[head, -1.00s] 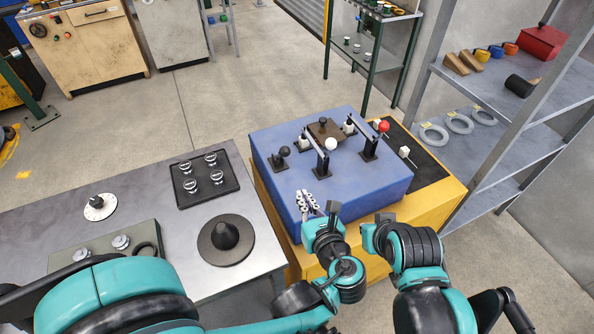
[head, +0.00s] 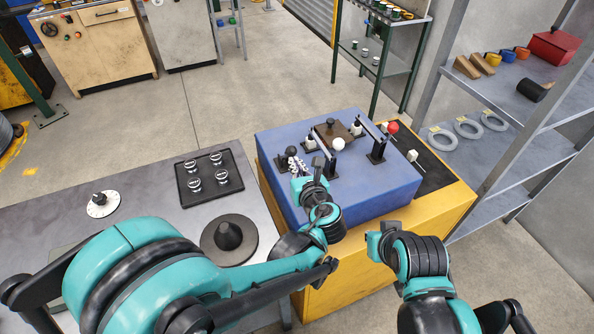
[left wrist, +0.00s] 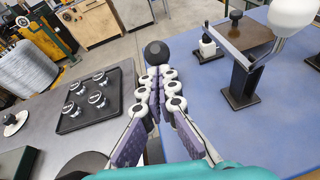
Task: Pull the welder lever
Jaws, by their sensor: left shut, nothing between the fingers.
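The blue welder housing (head: 385,192) sits on a yellow base. A short black-knobbed lever (head: 291,150) stands at its left edge. A white-ball lever (head: 338,144) stands near the middle, and a red-ball lever (head: 393,127) is at the back right. I cannot tell which one is the welder lever. My left gripper (head: 295,164) is shut and empty, just in front of the black knob. In the left wrist view, the black knob (left wrist: 156,53) is right beyond the closed fingertips (left wrist: 158,73); I cannot tell if they touch. My right gripper's fingers do not show.
Black clamp posts (head: 378,149) and a brown plate (head: 331,131) stand on the housing. A grey table (head: 150,228) at left carries a black tray (head: 207,165) and a dark cone (head: 229,236). Grey shelves (head: 530,130) flank the right side.

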